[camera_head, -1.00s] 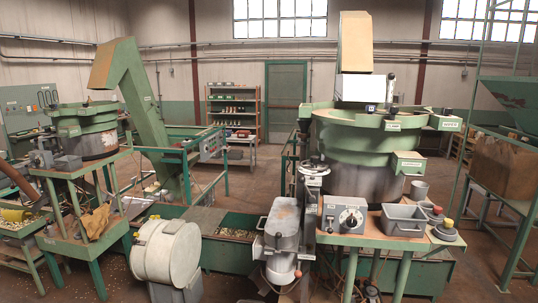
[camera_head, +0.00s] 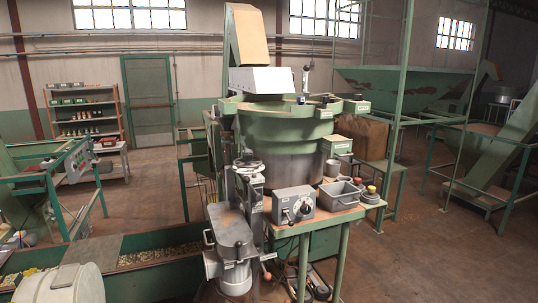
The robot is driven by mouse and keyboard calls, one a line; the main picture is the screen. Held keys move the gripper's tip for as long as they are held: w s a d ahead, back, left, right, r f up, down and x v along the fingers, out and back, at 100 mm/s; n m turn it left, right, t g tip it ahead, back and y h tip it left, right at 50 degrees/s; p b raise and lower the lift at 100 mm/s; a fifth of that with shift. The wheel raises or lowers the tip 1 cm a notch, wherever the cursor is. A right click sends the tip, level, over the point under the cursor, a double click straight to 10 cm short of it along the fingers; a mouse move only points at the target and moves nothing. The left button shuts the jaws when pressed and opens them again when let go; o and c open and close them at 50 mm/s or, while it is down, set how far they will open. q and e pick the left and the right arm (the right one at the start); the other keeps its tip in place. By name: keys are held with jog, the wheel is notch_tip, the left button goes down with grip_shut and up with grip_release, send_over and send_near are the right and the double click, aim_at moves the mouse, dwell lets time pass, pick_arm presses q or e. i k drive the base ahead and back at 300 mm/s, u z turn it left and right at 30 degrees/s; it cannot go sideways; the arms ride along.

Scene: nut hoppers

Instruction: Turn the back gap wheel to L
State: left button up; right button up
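The green feeder bowl (camera_head: 275,124) stands on a grey drum at the centre. A small handwheel (camera_head: 249,164) sits on a post at the bowl's left front. Small dark knobs show along the bowl's rim, one at the back (camera_head: 301,99) and one farther right (camera_head: 325,99). I cannot tell which of these is the back gap wheel, and no L mark is legible. Neither of my grippers is in view.
A green bench (camera_head: 340,214) in front of the bowl holds a grey control box (camera_head: 294,204) and a grey bin (camera_head: 339,194). A grey machine with an orange-tipped lever (camera_head: 232,236) stands at its left.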

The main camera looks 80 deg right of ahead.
aim_at(247, 156)
jog(key=z, duration=0.9)
jog(key=i, duration=0.8)
jog(key=z, duration=0.95)
